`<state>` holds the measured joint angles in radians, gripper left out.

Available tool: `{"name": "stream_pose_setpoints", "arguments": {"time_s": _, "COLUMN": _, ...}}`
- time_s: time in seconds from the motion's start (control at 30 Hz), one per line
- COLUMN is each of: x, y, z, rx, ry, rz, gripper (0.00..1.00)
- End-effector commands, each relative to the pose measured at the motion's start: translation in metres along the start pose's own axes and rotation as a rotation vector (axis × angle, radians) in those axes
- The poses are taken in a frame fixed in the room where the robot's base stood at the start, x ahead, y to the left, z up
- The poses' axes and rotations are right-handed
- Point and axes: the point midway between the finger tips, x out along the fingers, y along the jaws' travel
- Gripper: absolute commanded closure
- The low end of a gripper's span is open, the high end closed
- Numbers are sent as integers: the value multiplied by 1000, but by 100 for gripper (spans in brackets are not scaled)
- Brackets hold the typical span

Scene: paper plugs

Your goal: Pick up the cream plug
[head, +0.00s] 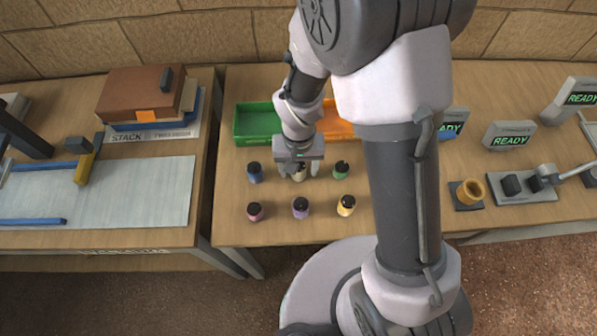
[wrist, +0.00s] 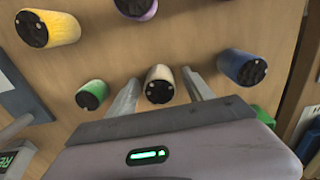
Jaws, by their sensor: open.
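The cream plug (wrist: 159,82) stands on the wooden table, pale with a dark top, in the wrist view. My gripper (wrist: 158,92) is open, with one finger to each side of the cream plug. A gap shows between the plug and each finger, so it is not held. In the head view my gripper (head: 298,168) points down over the middle of the back row of plugs. The cream plug (head: 299,175) shows there only in part, between the fingers.
A blue plug (head: 255,173) and a green plug (head: 341,170) stand on either side. Pink (head: 255,212), purple (head: 300,208) and yellow (head: 346,206) plugs form the front row. A green tray (head: 240,138) and an orange tray (head: 343,130) lie behind.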

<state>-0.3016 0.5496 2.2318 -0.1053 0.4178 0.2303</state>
Motion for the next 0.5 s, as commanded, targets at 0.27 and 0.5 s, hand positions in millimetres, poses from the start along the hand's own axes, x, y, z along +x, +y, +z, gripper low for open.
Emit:
{"name": "stream_pose_setpoints", "arguments": {"time_s": 0.27, "x": -3, "y": 0, "z": 0, "rx": 0, "ry": 1, "rz": 0, "gripper": 69}}
{"name": "stream_pose_setpoints", "arguments": {"time_s": 0.5, "x": -3, "y": 0, "z": 0, "rx": 0, "ry": 1, "rz": 0, "gripper": 100}}
